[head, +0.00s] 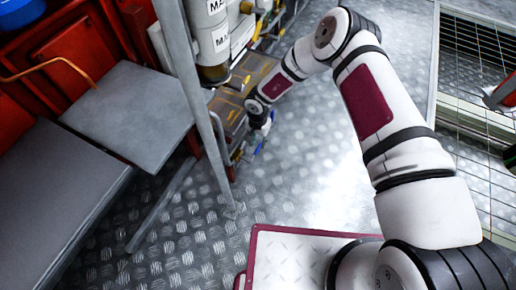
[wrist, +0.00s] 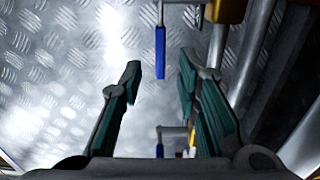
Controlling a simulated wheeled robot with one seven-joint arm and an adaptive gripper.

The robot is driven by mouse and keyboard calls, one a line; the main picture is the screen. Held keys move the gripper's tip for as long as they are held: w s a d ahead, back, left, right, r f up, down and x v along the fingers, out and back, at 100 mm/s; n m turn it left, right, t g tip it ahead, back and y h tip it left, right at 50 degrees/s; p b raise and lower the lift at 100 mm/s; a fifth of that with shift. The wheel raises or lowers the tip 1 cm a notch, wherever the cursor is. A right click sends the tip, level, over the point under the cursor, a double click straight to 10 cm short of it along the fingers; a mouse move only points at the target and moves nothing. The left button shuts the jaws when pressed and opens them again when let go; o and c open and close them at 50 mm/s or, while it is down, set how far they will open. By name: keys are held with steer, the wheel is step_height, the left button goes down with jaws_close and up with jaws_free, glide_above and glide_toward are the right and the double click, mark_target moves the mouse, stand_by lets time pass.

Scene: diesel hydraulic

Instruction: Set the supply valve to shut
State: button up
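A blue valve lever (wrist: 160,52) hangs from the top of the wrist view, straight along the view, on a grey stem. A second, smaller blue handle (wrist: 160,150) shows lower down, on a grey crossbar, partly hidden by my gripper. No label shows which is the supply valve. My gripper (wrist: 160,68) is open and empty, its fingertips on either side of the first lever's lower part in the picture; I cannot tell whether they touch it. In the head view a blue lever (head: 259,147) shows small beside my arm's end, low by the machinery.
A grey post (head: 195,95) and a bent pipe rail (head: 221,150) stand left of my arm's end. A yellow-brown box (head: 243,92) is behind. Grey seats (head: 135,112) lie at left. Wire mesh (head: 475,80) is at right. Tread-plate floor (head: 285,195) is clear.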

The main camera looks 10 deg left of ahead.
mark_target(258, 148)
steer(key=shift+f+b, duration=0.7)
steer(key=shift+f, duration=1.35)
jaws_close()
